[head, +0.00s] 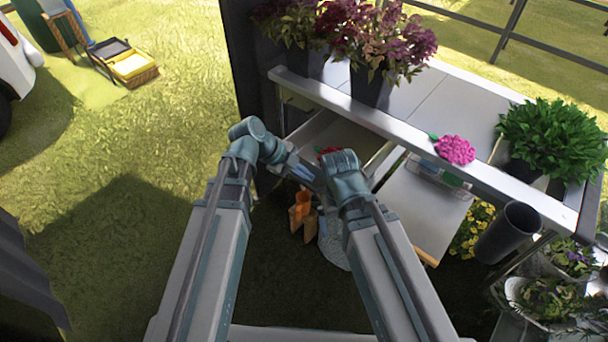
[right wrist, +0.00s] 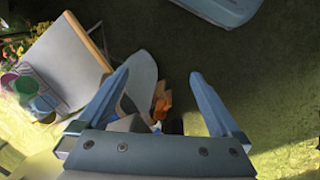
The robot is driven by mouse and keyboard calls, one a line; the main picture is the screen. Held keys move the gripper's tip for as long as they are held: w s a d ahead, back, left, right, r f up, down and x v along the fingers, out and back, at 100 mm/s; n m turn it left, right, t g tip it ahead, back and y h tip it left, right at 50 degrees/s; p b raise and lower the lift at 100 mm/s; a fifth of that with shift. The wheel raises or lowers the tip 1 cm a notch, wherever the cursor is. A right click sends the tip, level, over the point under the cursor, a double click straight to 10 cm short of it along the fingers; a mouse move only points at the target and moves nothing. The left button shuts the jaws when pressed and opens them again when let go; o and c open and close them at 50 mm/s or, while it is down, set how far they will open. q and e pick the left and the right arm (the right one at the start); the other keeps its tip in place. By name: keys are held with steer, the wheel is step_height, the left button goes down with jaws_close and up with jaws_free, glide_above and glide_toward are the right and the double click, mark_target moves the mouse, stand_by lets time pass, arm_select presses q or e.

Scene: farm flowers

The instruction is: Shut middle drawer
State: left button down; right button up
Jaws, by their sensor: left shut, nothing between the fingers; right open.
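Under the white table top, a pale open drawer (head: 340,132) sticks out, with something red in it, partly hidden by my arms. I cannot tell for certain whether it is the middle drawer. My left gripper (head: 304,175) is shut and empty, in front of that drawer and just left of my right wrist. My right gripper is hidden behind its own wrist in the head view. In the right wrist view my right gripper (right wrist: 158,75) is open, with nothing between its fingers. They point down past the drawer area towards the ground.
A pale board with a wooden edge (head: 425,215) lies lower right, also in the right wrist view (right wrist: 65,60). An orange object (head: 302,211) and grey container (head: 331,246) stand below my grippers. Potted flowers (head: 372,83) and a pink bloom (head: 455,149) are on the table.

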arm_select(q)
steer(key=w+d, duration=0.4)
steer(key=w, duration=0.1)
steer(key=w+d, duration=0.3)
steer(key=w, duration=0.2)
steer(key=w+d, duration=0.4)
steer(key=w, duration=0.2)
steer(key=shift+d, duration=0.3)
